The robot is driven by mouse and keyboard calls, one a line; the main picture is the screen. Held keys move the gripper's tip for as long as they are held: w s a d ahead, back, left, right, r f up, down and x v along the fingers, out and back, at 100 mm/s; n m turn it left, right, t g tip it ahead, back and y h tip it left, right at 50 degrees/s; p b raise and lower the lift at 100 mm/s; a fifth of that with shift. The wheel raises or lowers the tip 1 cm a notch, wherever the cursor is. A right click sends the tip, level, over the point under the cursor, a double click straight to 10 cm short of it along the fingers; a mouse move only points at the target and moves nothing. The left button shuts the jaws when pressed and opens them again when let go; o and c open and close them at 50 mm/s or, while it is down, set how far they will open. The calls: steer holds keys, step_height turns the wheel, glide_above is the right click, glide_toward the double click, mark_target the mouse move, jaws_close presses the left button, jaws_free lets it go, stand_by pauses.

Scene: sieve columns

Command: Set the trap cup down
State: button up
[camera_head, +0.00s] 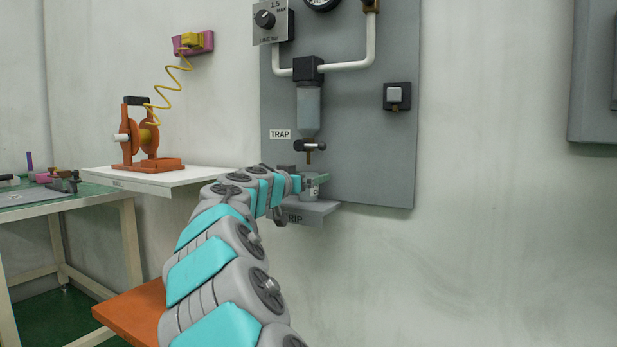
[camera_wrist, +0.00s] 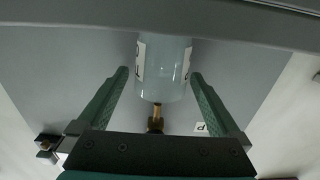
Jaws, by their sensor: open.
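The trap cup (camera_head: 308,194) is a small pale grey cup on the grey drip shelf (camera_head: 310,212), below the trap's brass drain (camera_head: 308,157). The wrist view appears upside down. There the cup (camera_wrist: 163,70) shows white marked patches, and its base meets the shelf edge (camera_wrist: 120,30). My gripper (camera_head: 314,180) is at the cup from the left and front. Its two green fingers (camera_wrist: 160,80) are open, one on each side of the cup, with gaps visible. The brass drain (camera_wrist: 156,118) lines up with the cup's mouth. My arm and gripper partly hide the cup and shelf in the head view.
A white shelf (camera_head: 170,180) with an orange reel (camera_head: 150,140) is at left, beside a bench (camera_head: 60,203).

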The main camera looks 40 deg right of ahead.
steer(key=v, duration=1.1)
steer(key=shift+s+a, duration=0.15)
steer(key=shift+a, duration=0.05)
